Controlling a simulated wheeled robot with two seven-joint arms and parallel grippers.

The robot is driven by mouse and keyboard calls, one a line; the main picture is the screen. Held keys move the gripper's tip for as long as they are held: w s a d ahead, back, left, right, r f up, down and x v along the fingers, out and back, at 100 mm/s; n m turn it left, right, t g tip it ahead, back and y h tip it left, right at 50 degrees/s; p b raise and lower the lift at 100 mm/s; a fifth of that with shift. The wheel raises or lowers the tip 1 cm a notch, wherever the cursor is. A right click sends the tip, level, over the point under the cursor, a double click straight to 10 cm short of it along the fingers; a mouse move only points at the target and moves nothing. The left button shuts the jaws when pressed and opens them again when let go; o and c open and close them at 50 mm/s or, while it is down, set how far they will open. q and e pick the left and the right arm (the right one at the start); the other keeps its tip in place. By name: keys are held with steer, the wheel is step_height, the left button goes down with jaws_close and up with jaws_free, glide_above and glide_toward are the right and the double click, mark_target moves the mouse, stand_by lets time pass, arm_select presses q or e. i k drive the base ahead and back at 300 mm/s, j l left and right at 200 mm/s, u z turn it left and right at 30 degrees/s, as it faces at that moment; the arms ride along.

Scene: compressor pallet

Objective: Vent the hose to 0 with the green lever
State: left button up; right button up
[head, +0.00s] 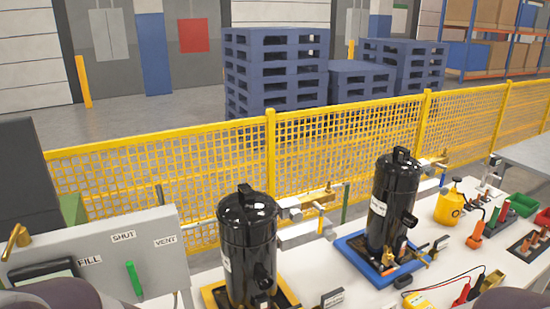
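The green lever (134,278) is on a grey panel (185,262) at the lower left. It stands nearly upright, its top leaning slightly left, below the label SHUT (123,236). The label FILL (90,260) is to its left and the label VENT (165,241) to its right. A dark-framed gauge display (45,272) is left of the lever, partly cut off, and its reading cannot be made out. I cannot pick out the hose with certainty. Dark rounded parts of my arms show at the bottom left and bottom right corners; neither gripper is in view.
Two black compressors stand on the white table, one on a yellow tray (211,297), one on a blue tray (353,250). A brass fitting (15,240) is at the panel's left. A yellow bottle (449,208) and tools are at right. A yellow mesh fence (345,140) runs behind.

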mark_target(139, 290)
steer(key=j+u, duration=0.15)
steer(key=u, duration=0.35)
steer(key=k+j+u, duration=0.1)
steer(key=u, duration=0.35)
